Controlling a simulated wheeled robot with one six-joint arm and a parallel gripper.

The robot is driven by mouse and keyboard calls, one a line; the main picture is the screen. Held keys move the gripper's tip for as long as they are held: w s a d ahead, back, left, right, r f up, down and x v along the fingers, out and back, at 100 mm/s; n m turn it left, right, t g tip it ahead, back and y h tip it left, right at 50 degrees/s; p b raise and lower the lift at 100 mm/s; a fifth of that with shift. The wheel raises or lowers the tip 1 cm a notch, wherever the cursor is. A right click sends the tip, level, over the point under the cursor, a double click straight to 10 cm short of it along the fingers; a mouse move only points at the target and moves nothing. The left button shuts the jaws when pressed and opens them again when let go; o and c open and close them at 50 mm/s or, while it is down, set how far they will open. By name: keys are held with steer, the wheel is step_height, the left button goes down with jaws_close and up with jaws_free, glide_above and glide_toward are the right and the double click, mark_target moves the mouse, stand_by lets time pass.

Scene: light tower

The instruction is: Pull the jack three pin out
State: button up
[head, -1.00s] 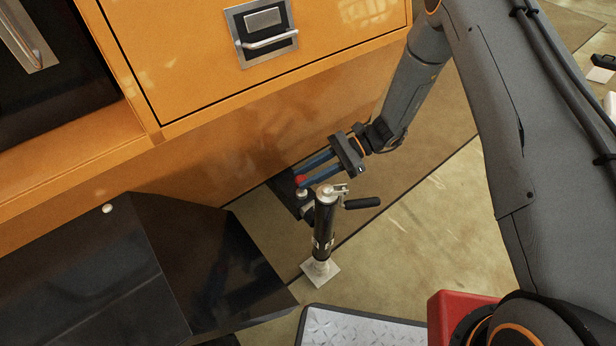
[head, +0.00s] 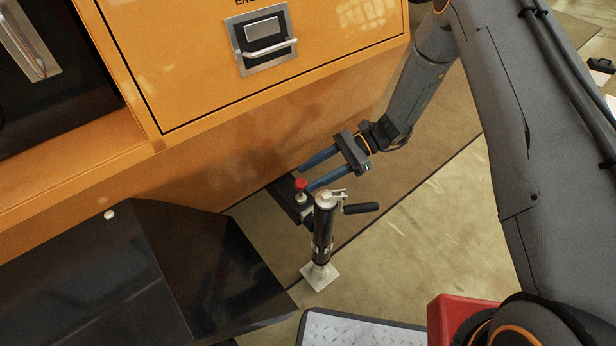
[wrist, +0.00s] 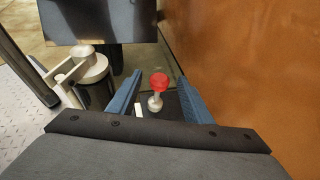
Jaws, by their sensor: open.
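The jack three pin has a red knob (head: 300,184) on a pale metal shank. It stands upright on a dark bracket (head: 284,198) at the foot of the orange cabinet. The jack (head: 323,228) is a black tube with a metal top, a crank handle and a square foot on the floor. My gripper (head: 305,179) is open, its two blue fingers pointing at the pin from the right. In the wrist view the red knob (wrist: 159,81) shows beyond and between the spread fingers, apart from both. The pin's lower end is hidden in the bracket.
The orange cabinet wall (head: 230,165) rises close behind the pin. A black angled panel (head: 215,270) stands to the left. The jack's crank handle (head: 361,208) sticks out to the right below my gripper. A metal step (head: 360,330) lies in front.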

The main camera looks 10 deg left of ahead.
steer(key=v, duration=0.5)
steer(key=shift+w+d+r, duration=0.15)
steer(key=shift+d+r, duration=0.05)
steer(key=shift+d, duration=0.15)
steer(key=s+d+r+n+t+h, duration=0.1)
steer(key=s+d+r+n+h, duration=0.2)
steer(key=s+r, duration=0.3)
steer(key=s+d+r+n+t+h, duration=0.1)
steer(key=s+d+r+n+h, duration=0.25)
steer(key=r, duration=0.55)
steer(key=s+d+r+n+t+h, duration=0.1)
steer(key=s+d+r+n+h, duration=0.2)
steer(key=r, duration=0.4)
steer(key=s+d+r+n+t+h, duration=0.2)
steer(key=s+d+r+n+t, duration=0.3)
steer(key=s, duration=0.3)
steer(key=d+r+m+p, duration=0.3)
steer(key=d+r+p, duration=0.4)
steer(key=p, duration=0.9)
steer(key=d, duration=0.2)
steer(key=shift+s+d+r+g, duration=0.15)
steer(key=shift+s+d+g, duration=0.1)
steer(key=shift+d+g, duration=0.15)
